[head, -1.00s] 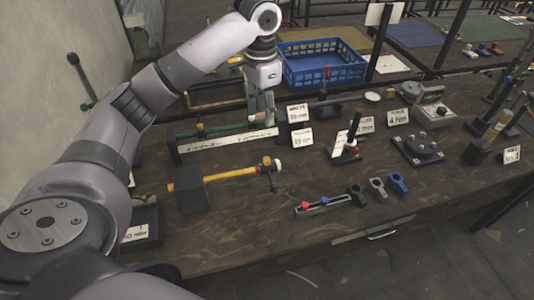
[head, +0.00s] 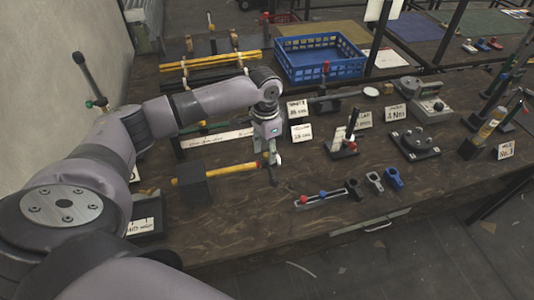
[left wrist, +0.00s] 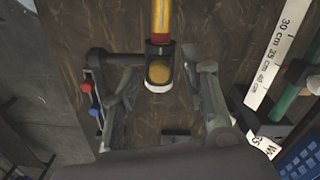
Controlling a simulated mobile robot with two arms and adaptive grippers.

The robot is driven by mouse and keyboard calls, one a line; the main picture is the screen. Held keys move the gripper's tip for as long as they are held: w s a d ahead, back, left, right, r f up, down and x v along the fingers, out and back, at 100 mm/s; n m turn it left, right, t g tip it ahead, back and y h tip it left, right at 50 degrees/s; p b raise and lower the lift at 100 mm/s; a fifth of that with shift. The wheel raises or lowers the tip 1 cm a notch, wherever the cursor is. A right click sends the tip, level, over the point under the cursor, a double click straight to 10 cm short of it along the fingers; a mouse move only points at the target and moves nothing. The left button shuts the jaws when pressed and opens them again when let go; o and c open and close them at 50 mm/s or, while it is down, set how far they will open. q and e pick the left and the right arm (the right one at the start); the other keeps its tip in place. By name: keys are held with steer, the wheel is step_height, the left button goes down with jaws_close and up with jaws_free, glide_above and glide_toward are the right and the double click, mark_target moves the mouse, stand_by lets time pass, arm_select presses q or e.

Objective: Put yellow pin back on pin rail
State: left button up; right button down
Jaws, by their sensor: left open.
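A yellow rod (head: 233,169) lies level, with one end in a dark block (head: 196,185) on the bench. Its black-collared end with a yellow round face shows in the left wrist view (left wrist: 158,73). My left gripper (head: 275,165) is over that free end. Its fingers are open, one on each side of the rod's end (left wrist: 165,98), with gaps visible. A small slotted rail (head: 320,199) carries a red and a blue knob. I cannot tell whether this is the pin rail. My right gripper is not in view.
A ruler bar (left wrist: 265,75) lies behind the rod, near sign cards (head: 301,132). Several clamps (head: 375,182) stand right of the small rail. A blue crate (head: 320,60) and a rack of yellow and black rods (head: 208,68) are behind. The bench front is clear.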

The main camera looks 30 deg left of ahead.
arm_select(q)
steer(key=shift+f, duration=0.3)
steer(key=c, duration=0.9)
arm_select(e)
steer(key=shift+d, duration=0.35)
